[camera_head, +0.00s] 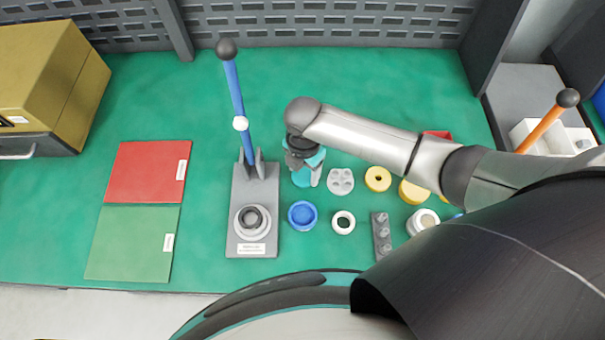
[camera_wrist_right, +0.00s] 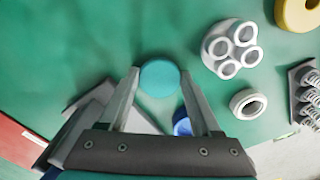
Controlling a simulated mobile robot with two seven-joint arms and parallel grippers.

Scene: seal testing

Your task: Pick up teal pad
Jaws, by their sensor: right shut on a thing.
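The teal pad (camera_wrist_right: 160,78) is a round disc between the two fingers of my right gripper (camera_wrist_right: 160,82) in the right wrist view. The fingers are shut on it. In the head view my right gripper (camera_head: 304,172) points down over the green mat, left of the grey four-lobed part, and partly covers the pad. I cannot tell whether the pad touches the mat. My left gripper is not in view.
A grey press (camera_head: 239,205) with a blue lever stands just left of the gripper. A blue cup (camera_head: 302,214), white ring (camera_head: 343,223), grey lobed part (camera_head: 341,181) and yellow ring (camera_head: 378,179) lie close by. Red (camera_head: 140,172) and green panels (camera_head: 132,243) lie left.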

